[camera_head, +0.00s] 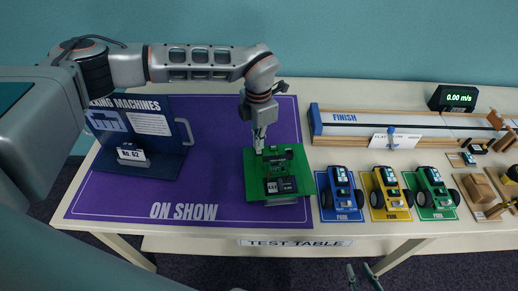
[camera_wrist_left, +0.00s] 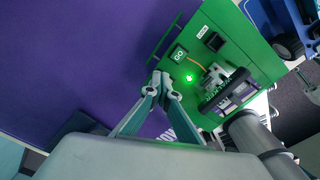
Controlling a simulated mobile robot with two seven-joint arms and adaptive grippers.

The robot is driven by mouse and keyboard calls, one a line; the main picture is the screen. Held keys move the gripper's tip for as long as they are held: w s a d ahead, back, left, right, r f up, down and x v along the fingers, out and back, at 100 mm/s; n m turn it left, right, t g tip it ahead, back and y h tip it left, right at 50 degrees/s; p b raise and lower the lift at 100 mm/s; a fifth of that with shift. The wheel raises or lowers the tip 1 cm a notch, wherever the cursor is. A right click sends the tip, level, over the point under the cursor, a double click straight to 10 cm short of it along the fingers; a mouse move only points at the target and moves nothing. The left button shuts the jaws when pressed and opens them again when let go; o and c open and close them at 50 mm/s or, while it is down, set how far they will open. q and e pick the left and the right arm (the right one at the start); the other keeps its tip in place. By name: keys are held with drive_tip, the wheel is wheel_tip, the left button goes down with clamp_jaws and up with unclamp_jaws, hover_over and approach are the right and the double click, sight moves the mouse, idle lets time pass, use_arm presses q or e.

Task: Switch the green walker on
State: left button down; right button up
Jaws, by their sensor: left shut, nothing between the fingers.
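The green walker (camera_head: 255,185) stands on the purple mat, left of the parked cars. In the left wrist view its green top (camera_wrist_left: 222,22) carries a switch marked GO (camera_wrist_left: 179,54), a glowing green light (camera_wrist_left: 189,78), and a black switch marked LOCK (camera_wrist_left: 213,41). My left gripper (camera_head: 259,149) is shut and empty at the walker's far side. In the wrist view its fingertips (camera_wrist_left: 160,80) are close to the GO switch; I cannot tell whether they touch it. My right gripper (camera_head: 361,270) shows at the bottom edge with its fingers apart, away from the walker.
A dark display board (camera_head: 160,120) with a handle stands at the left of the purple mat (camera_head: 215,140). Blue (camera_head: 341,190), yellow (camera_head: 390,190) and green (camera_head: 434,190) cars are parked right of the walker. A FINISH track (camera_head: 365,125) lies behind them.

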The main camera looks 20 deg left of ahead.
use_arm(q)
drive_tip(key=shift+r+p, duration=2.35)
drive_tip(key=shift+r, duration=1.1)
drive_tip(key=shift+s+f, duration=0.1)
